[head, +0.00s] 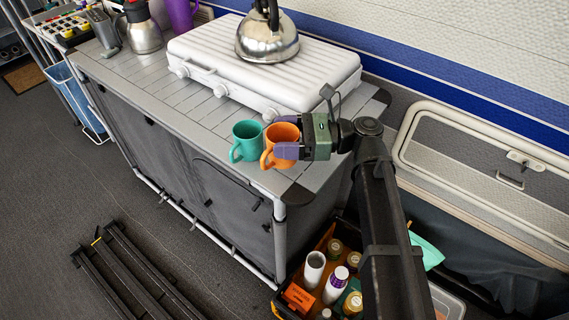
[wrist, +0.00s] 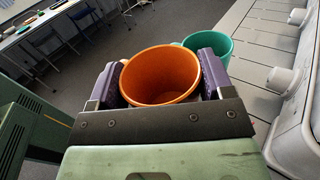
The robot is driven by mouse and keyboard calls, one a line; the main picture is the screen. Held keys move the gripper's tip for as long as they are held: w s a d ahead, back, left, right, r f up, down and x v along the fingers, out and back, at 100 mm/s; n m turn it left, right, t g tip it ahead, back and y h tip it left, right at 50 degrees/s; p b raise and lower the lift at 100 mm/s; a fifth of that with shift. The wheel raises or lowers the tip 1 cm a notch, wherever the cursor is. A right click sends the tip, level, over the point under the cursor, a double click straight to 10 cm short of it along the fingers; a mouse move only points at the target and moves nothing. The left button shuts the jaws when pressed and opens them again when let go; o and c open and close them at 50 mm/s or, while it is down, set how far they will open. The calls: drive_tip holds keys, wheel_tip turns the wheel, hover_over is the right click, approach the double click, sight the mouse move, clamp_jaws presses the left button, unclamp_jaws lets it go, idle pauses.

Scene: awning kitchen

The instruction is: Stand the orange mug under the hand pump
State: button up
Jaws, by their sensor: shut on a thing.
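The orange mug (head: 281,146) is upright at the near right end of the grey slatted counter, with its handle toward the front. My gripper (head: 285,139) is shut on it, with purple fingers on both sides. In the wrist view the orange mug (wrist: 160,75) sits between the two fingers (wrist: 165,78) and looks empty. I cannot tell whether its base touches the counter. A teal mug (head: 246,141) stands just left of it in the head view; it also shows behind it in the wrist view (wrist: 210,45). No hand pump can be made out in either view.
A white camping stove (head: 265,65) with a steel kettle (head: 267,38) fills the counter's back. A steel jug (head: 142,30) and a purple vessel (head: 181,14) stand at the far left. A crate of bottles (head: 286,308) sits below right. The counter's left front (head: 150,85) is clear.

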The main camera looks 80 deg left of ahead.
wheel_tip(320, 180, down, 4)
drive_tip(key=b, duration=0.4)
drive_tip(key=shift+f+b, duration=0.25)
drive_tip(key=shift+b, duration=0.05)
drive_tip(key=shift+r+p, duration=0.3)
drive_tip(key=shift+f, duration=0.2)
drive_tip(key=o, duration=0.9)
drive_tip(key=shift+o, duration=0.2)
drive_tip(key=shift+r, duration=0.2)
drive_tip(key=shift+w, duration=0.2)
drive_tip(key=v, duration=1.1)
drive_tip(key=w+d+f+t+y, duration=0.1)
drive_tip(key=w+d+f+t, duration=0.3)
drive_tip(key=w+d, duration=0.55)
drive_tip(key=w+d+f+t, duration=0.5)
drive_tip(key=w+d, duration=0.2)
drive_tip(key=d, duration=0.5)
drive_tip(key=w+d+f+t+y, duration=0.1)
drive_tip(key=w+d+f+t, duration=0.3)
drive_tip(key=w+d, duration=0.55)
drive_tip(key=d+f+n+t+h, duration=0.1)
drive_tip(key=d+f+t+h, duration=0.1)
drive_tip(key=d, duration=1.4)
drive_tip(key=d+f+n+t+h, duration=0.2)
drive_tip(key=d+h, duration=0.2)
drive_tip(key=d, duration=1.1)
drive_tip(key=shift+d, duration=0.4)
